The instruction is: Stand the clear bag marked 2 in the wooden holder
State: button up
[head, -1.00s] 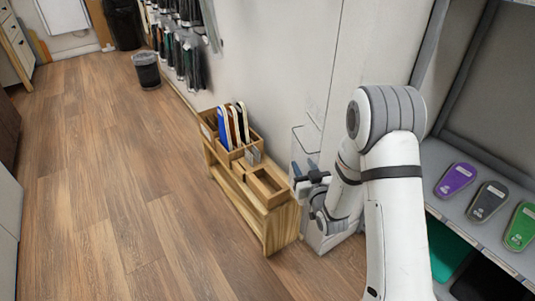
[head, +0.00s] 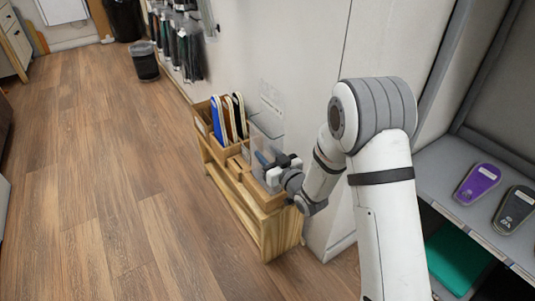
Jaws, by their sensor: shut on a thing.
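My gripper (head: 268,164) is shut on the clear bag (head: 267,130) and holds it upright over the wooden stand. The bag is see-through and its outline is faint against the pale wall. A mark on it cannot be read.
The low wooden stand (head: 245,222) is against the wall, with open floor (head: 130,190) to its left. A shelf at the right carries a purple insole (head: 478,183) and a dark insole (head: 514,209). A dark bin (head: 145,66) stands farther back.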

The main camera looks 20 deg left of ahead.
jog(key=shift+f+b, duration=1.1)
jog(key=shift+f, duration=1)
jog(key=o, duration=1)
jog(key=p+v, duration=0.2)
jog(key=v, duration=0.6)
